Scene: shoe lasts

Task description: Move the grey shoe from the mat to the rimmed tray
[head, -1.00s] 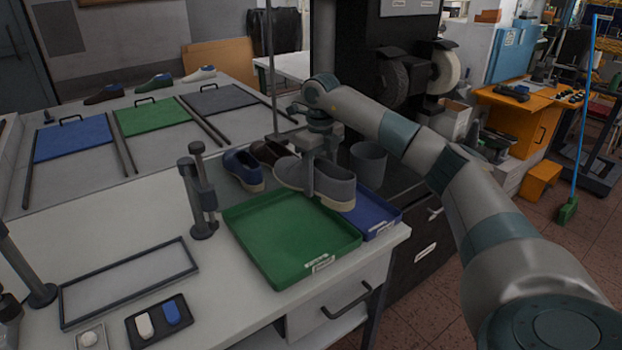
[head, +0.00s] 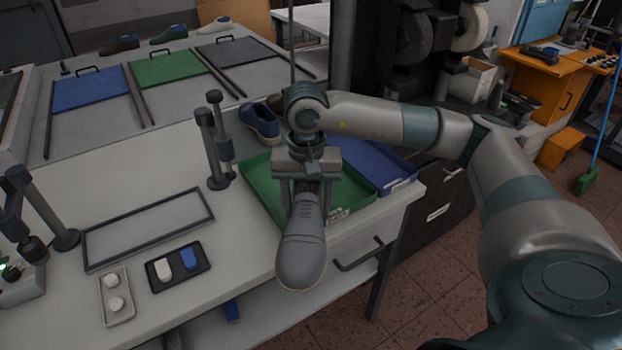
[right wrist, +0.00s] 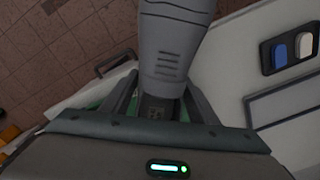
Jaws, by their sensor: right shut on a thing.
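My right gripper (head: 305,190) is shut on the grey shoe (head: 303,250) and holds it above the front edge of the white table. The shoe points toward the bottom of the head view, with its rounded toe nearest me. In the right wrist view the shoe (right wrist: 172,55) runs up between the fingers (right wrist: 158,100). A grey, dark-rimmed flat tray (head: 125,218) lies empty on the table to the left. A green rimmed tray (head: 255,190) is partly hidden behind the gripper. A blue tray (head: 372,162) is to its right. My left gripper is not in view. I cannot tell which surface is the mat.
Dark upright posts (head: 216,140) stand between the grey tray and the green tray. A blue shoe (head: 260,122) stands behind the green tray. A small dark tray (head: 178,284) holds a white and a blue piece. Bare table lies between it and the held shoe.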

